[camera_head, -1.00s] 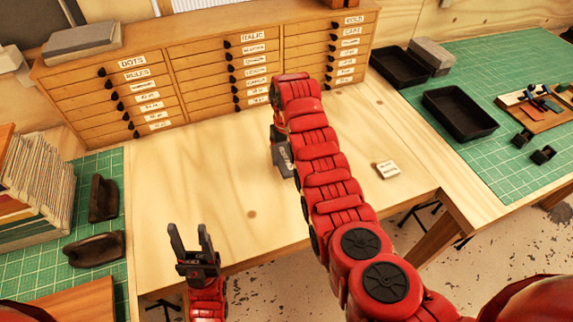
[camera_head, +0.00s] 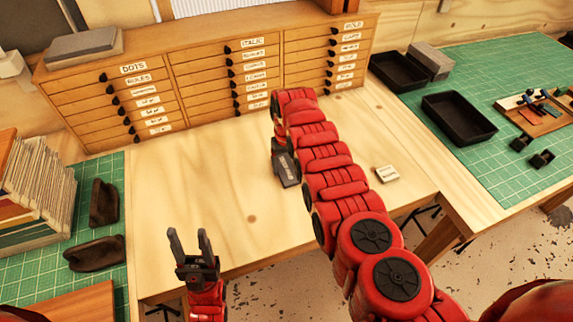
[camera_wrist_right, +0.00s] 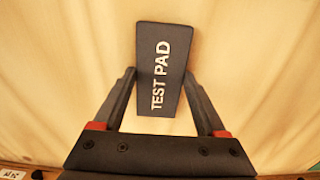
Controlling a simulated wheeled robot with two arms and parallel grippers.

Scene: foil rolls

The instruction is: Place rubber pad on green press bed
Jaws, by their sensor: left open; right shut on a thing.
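The rubber pad (camera_wrist_right: 158,45) is a dark slab lettered TEST PAD. In the right wrist view it sits between the two fingers of my right gripper (camera_wrist_right: 159,74), which is shut on it. In the head view my right gripper (camera_head: 287,170) is over the middle of the wooden table; the pad is hard to tell from the dark gripper there. My left gripper (camera_head: 191,242) is open and empty at the table's front left, fingers pointing up. I cannot make out a green press bed in these frames.
A labelled drawer cabinet (camera_head: 205,70) lines the back of the wooden table (camera_head: 200,190). A small white labelled block (camera_head: 387,173) lies right of my right arm. A green mat (camera_head: 505,90) with black trays (camera_head: 459,116) is at right. Dark tools (camera_head: 104,202) are at left.

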